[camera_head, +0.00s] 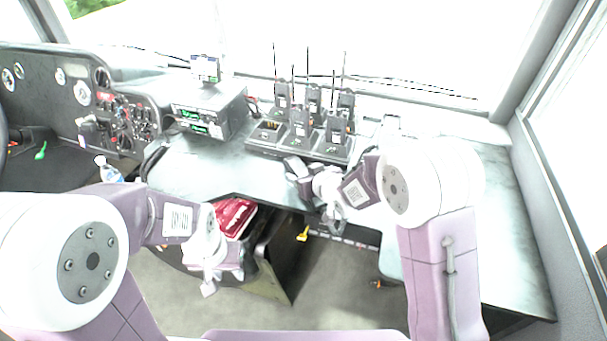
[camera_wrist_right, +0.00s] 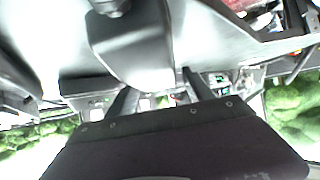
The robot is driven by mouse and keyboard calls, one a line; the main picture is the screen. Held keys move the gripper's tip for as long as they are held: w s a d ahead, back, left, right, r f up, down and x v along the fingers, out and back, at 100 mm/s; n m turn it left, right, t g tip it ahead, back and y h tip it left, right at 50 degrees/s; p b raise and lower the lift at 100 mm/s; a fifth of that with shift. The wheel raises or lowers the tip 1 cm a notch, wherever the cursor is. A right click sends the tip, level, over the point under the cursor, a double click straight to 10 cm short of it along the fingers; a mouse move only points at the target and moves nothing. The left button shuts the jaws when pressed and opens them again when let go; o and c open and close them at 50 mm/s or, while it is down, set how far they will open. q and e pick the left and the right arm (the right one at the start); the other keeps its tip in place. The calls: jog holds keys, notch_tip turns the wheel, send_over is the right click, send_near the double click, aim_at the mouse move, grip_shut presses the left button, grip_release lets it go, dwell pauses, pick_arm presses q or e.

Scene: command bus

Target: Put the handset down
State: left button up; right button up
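A dark grey handset (camera_wrist_right: 135,45) shows in the right wrist view, its body between the two fingers of my right gripper (camera_wrist_right: 158,95). In the head view my right gripper (camera_head: 322,190) is over the front edge of the desk, below the radio charger, and the handset's dark end (camera_head: 297,168) sticks out to its left. The fingers appear closed around the handset; the exact contact is hidden. My left gripper (camera_head: 215,272) hangs low in front of the desk, left of the right one.
A charger rack (camera_head: 300,150) with several upright antenna radios stands on the desk, with an empty slot at front left. A radio box (camera_head: 208,112) with green displays is left of it. Bare desk (camera_head: 195,165) lies in front. A red item (camera_head: 236,217) sits below.

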jog(key=shift+r, duration=0.15)
jog(key=shift+s+r, duration=0.1)
jog(key=shift+r, duration=0.15)
jog(key=p+v, duration=0.2)
jog(key=v, duration=0.8)
jog(key=shift+s+d+r, duration=0.1)
jog(key=shift+s+d, duration=0.05)
jog(key=shift+s, duration=0.05)
jog(key=shift+s+d+r, duration=0.2)
jog(key=shift+s+d, duration=0.05)
jog(key=shift+s, duration=0.25)
